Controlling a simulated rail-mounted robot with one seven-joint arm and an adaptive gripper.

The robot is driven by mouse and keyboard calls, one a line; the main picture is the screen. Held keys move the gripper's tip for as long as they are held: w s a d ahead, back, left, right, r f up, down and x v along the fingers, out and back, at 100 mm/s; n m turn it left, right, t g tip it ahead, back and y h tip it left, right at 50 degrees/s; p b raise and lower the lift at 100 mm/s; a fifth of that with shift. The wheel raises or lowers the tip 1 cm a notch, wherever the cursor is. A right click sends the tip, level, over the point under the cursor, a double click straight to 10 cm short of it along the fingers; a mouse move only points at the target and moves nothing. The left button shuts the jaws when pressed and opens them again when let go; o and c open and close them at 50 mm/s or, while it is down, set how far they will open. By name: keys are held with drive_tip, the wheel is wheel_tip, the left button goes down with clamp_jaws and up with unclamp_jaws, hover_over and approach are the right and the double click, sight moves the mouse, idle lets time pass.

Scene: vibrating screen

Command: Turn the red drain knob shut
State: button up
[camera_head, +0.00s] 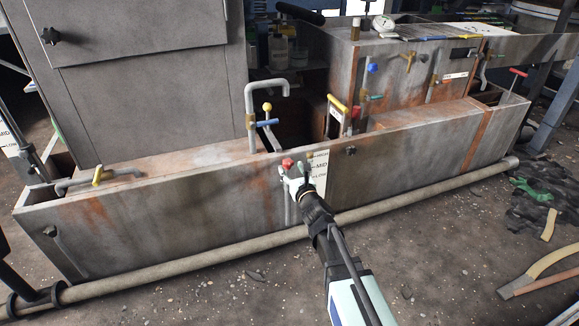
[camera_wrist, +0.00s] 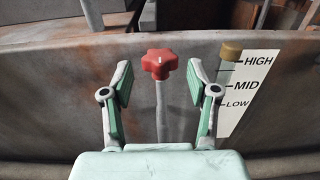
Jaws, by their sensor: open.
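The red drain knob (camera_wrist: 159,64) is a lobed knob on top of a thin upright grey stem at the front wall of the trough. In the wrist view it stands centred between the two fingers of my open gripper (camera_wrist: 158,85), with clear gaps on both sides. The knob appears level with or just beyond the fingertips; its exact depth is hard to tell. In the head view the red knob (camera_head: 287,164) shows just at the tip of my gripper (camera_head: 294,178), which partly covers the stem.
A white level plate (camera_wrist: 245,85) marked HIGH, MID and LOW is right of the knob, with a brass-coloured cap (camera_wrist: 231,50) at its top. A pipe (camera_head: 250,248) runs along the trough's foot. A bent grey pipe with a yellow knob (camera_head: 267,107) stands behind.

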drive_tip(key=v, duration=0.9)
drive_tip(key=shift+a, duration=0.1)
